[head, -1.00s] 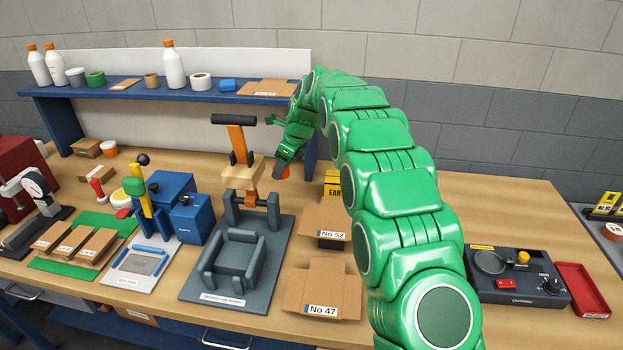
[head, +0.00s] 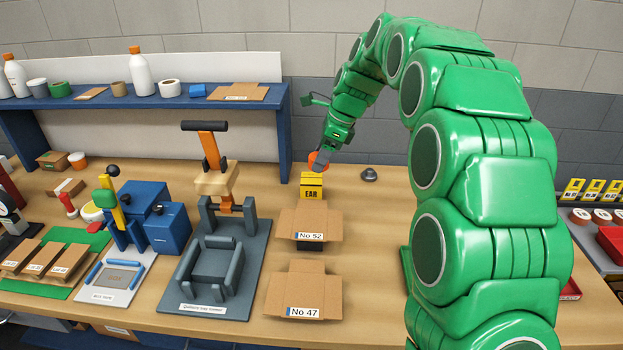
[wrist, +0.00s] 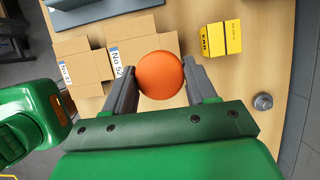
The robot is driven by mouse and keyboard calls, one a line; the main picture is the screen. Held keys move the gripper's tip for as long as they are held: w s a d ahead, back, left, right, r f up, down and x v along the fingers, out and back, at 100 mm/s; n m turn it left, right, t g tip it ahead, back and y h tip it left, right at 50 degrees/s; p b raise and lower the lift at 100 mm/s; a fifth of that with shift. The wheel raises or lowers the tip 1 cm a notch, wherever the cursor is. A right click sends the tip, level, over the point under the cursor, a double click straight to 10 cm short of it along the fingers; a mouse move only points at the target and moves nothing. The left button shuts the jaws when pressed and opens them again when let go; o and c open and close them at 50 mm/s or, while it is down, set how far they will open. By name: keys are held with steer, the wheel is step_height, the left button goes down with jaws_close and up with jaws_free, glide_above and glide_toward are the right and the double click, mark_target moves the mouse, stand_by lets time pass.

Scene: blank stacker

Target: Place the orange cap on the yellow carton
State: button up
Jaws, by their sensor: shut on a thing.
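The orange cap (wrist: 160,75) is round and sits between the two grey fingers of my gripper (wrist: 163,88) in the wrist view. In the head view my gripper (head: 324,157) is shut on the cap (head: 318,160), partly hidden by a finger. The yellow carton (head: 312,186), marked with black letters, stands on the bench just below the cap in the head view. In the wrist view the carton (wrist: 220,39) lies to the upper right of the cap. The cap appears held above bench height, apart from the carton.
Open brown boxes No 52 (head: 325,222) and No 47 (head: 321,284) stand in front of the carton. A small grey knob-like object (head: 369,174) is right of it. A grey press (head: 213,265) stands to the left. The wooden bench behind the carton is clear.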

steer(key=shift+s+d+r, duration=0.2)
steer(key=shift+d, duration=0.15)
steer(key=w+a+f, duration=0.2)
steer(key=w+f, duration=0.2)
steer(key=w, duration=0.5)
glide_above(309, 178)
steer(key=d, duration=0.1)
steer(key=shift+s+d+f, duration=0.1)
steer(key=shift+f, duration=1.25)
steer(key=shift+s+d+f, duration=0.1)
steer(key=shift+f, duration=1.2)
steer(key=shift+w+f, duration=0.3)
steer(key=shift+f, duration=1.5)
steer(key=shift+f, duration=0.1)
steer(key=o, duration=1)
